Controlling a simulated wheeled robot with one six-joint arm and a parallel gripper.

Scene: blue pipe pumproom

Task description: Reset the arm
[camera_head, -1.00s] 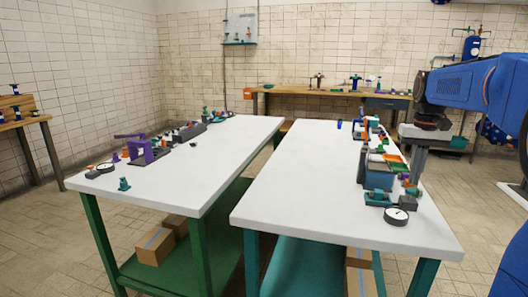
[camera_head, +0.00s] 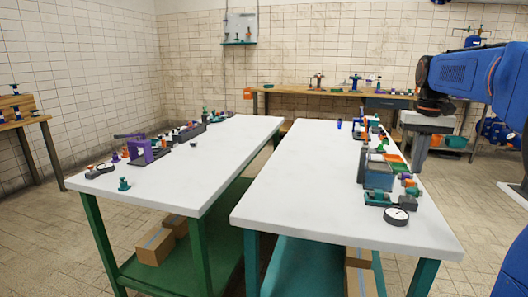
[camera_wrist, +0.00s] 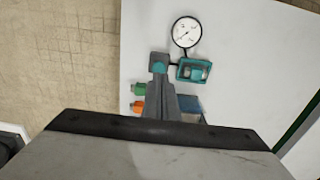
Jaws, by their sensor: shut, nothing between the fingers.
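My blue arm comes in from the right in the head view. My gripper (camera_head: 418,168) hangs pointing down from it, at the right edge of the right white table (camera_head: 310,190). It is shut and empty, beside the row of parts there.
A blue bin (camera_head: 378,180) and several small parts line the right table's right side; the gauge (camera_head: 396,216) lies near its front corner. The table's middle is clear. A left white table (camera_head: 190,175) holds a purple part (camera_head: 140,152) and more pieces. A wooden bench (camera_head: 320,92) stands behind.

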